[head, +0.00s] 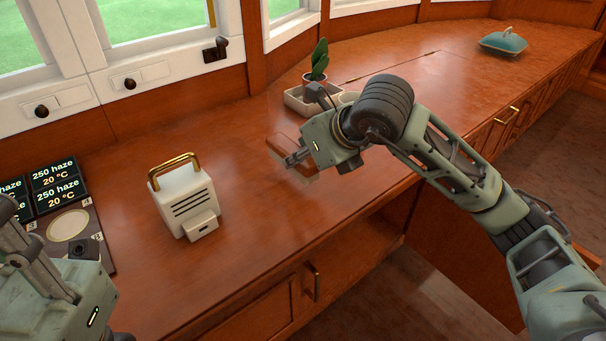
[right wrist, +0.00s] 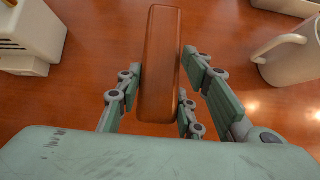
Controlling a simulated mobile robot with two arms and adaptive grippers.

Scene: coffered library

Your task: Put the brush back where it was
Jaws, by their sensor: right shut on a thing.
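The brush (right wrist: 160,60) shows in the right wrist view as a long reddish-brown wooden block; no bristles are visible. My right gripper (right wrist: 162,88) is shut on it, with fingers along both long sides. In the head view the brush (head: 279,148) is partly hidden by my right gripper (head: 293,160), over the middle of the wooden counter (head: 245,215). I cannot tell whether the brush touches the counter. My left gripper (head: 15,240) is at the lower left edge, partly cut off; its fingers do not show clearly.
A white box with a brass handle (head: 186,201) stands left of the right gripper. A pale tray (head: 296,103) with a potted plant (head: 317,72) is behind it. A white mug (right wrist: 290,60) is close on the right. A dark panel (head: 57,182) lies left, a teal dish (head: 503,41) far right.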

